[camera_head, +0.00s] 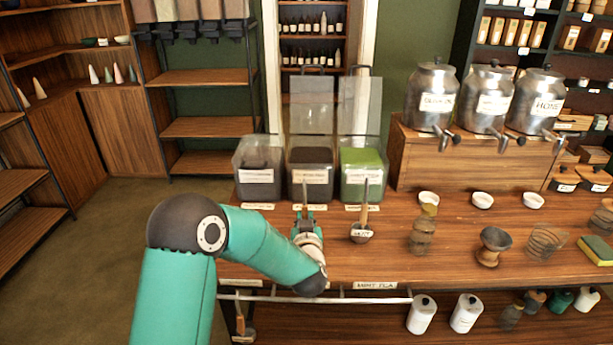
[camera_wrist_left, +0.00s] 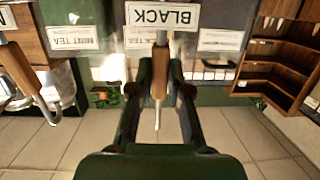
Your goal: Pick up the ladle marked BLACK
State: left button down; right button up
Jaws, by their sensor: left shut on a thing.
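The ladle marked BLACK has a wooden handle (camera_wrist_left: 159,82) and a white label (camera_wrist_left: 162,16), which reads upside down in the left wrist view. In the head view the upper end of its handle (camera_head: 305,192) stands upright in front of the middle bin; its bowl is hidden behind my arm. My left gripper (camera_head: 307,226) is shut on this wooden handle, with one finger on each side of it in the wrist view (camera_wrist_left: 160,72). I cannot tell whether the ladle is clear of the counter. My right gripper is not in view.
A second ladle (camera_head: 361,233) with a white label stands just right of my left gripper. Three clear bins, the middle one (camera_head: 310,178) dark, stand behind. A rail (camera_head: 375,299) runs along the counter's (camera_head: 455,255) front. Small bowls and a brown cup (camera_head: 491,246) stand farther right.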

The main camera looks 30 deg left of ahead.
aim_at(305, 199)
pick_arm(q)
jog(key=shift+r, duration=0.1)
jog(key=shift+r+p, duration=1.65)
jog(key=shift+r, duration=0.8)
jog(key=shift+w+r, duration=0.1)
